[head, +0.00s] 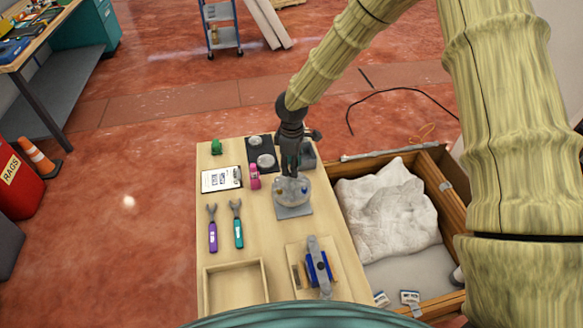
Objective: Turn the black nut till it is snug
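My gripper (291,168) points down at the table from the back, black and narrow. Its fingertips end at the top of a rounded, greyish, see-through body (291,193), which stands on a square grey plate (295,212). A small blue spot shows on the right of that body. The fingertips overlap the body's top in this view, and I cannot tell whether they touch it. I cannot make out the black nut; it may be hidden by the dark gripper. The gap between the fingers is too small to read.
On the wooden table lie a pink bottle (254,177), a black tray (270,163), a white card (220,180), a purple wrench (212,236), a teal wrench (238,232) and a blue clamp-like tool (318,266). An empty wooden tray (235,263) sits front left. A wooden crate (443,177) with white cloth stands right.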

